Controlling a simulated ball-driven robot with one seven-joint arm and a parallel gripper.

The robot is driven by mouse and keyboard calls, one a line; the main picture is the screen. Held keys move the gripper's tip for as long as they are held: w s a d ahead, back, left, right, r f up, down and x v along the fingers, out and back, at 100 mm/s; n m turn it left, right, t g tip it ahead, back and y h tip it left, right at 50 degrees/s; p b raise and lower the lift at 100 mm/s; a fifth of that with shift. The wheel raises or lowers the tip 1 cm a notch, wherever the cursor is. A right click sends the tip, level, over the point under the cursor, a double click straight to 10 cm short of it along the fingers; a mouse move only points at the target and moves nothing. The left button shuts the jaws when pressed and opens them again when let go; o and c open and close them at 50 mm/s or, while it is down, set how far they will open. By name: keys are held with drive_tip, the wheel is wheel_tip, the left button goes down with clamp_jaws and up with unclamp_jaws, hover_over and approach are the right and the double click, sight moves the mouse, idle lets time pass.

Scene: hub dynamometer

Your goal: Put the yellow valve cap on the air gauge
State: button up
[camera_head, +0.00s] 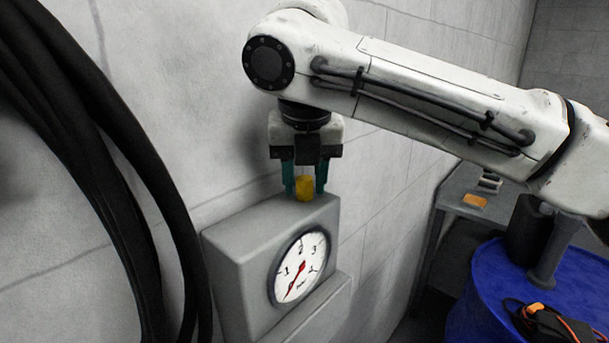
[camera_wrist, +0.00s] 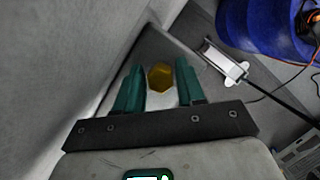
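The yellow valve cap (camera_head: 304,188) is upright on the top face of the grey air gauge (camera_head: 228,270), near the back right, and appears to rest there. In the wrist view the cap (camera_wrist: 160,77) looks like a yellow hexagon. My gripper (camera_head: 305,185) points down with its teal fingers on either side of the cap. A narrow gap shows between each finger and the cap, so the gripper (camera_wrist: 160,66) is open around it. The gauge's round white dial with a red needle faces front right. The cap's underside is hidden.
Thick black hoses (camera_head: 110,150) hang at the left. A grey wall (camera_head: 400,190) stands close behind the gauge. At the right are a blue drum (camera_head: 490,290) with tools and cables on it and a grey table (camera_head: 455,205) with an orange item.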

drive_tip(key=shift+o, duration=1.2)
drive_tip(key=b+v, duration=0.1)
drive_tip(key=v, duration=1.1)
drive_tip(key=shift+r, duration=0.15)
idle(0.4)
